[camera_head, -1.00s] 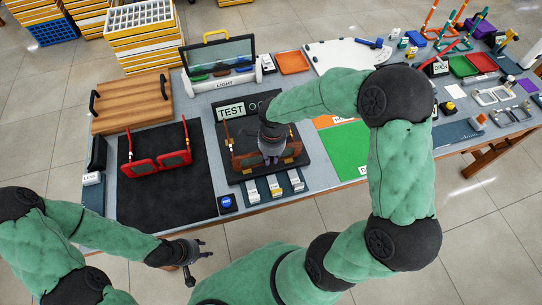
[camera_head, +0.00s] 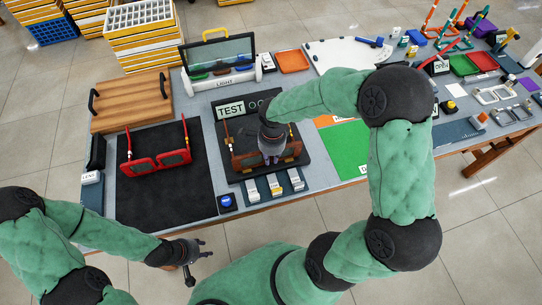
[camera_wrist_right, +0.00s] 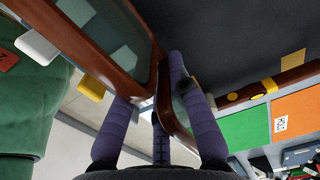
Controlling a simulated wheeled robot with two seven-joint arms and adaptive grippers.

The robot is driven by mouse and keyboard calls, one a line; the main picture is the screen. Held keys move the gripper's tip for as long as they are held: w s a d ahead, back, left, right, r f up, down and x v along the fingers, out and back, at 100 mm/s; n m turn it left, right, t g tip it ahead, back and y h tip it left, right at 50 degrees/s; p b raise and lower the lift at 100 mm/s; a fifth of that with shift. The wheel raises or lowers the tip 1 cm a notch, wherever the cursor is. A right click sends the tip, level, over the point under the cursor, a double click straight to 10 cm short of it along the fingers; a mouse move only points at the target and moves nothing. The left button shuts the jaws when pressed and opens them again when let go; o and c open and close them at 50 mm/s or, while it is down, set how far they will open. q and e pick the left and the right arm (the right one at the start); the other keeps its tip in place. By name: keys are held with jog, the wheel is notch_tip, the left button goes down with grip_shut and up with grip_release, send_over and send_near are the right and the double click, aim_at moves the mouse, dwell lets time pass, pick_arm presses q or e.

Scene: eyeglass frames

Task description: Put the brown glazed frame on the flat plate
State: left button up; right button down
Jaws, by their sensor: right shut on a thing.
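The brown glazed frame (camera_head: 242,161) is at the black test stand with the "TEST" sign, its lenses toward the front. My right gripper (camera_head: 271,160) is shut on it near the middle of its front, and the fingers hide part of it. In the right wrist view the brown rim (camera_wrist_right: 145,85) passes between the purple fingers (camera_wrist_right: 160,110). My left gripper (camera_head: 203,249) is open and empty, off the table's front edge.
A red frame (camera_head: 157,160) stands on a black mat (camera_head: 165,200) to the left. A light box (camera_head: 222,72) stands behind; a green panel (camera_head: 345,150) is at right.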

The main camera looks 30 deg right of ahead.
jog(key=shift+f+b, duration=0.3)
jog(key=shift+f, duration=0.05)
jog(key=c, duration=1.1)
grip_release()
notch_tip(320, 180, up, 12)
jog(key=shift+s+d, duration=0.1)
jog(key=shift+s, duration=0.1)
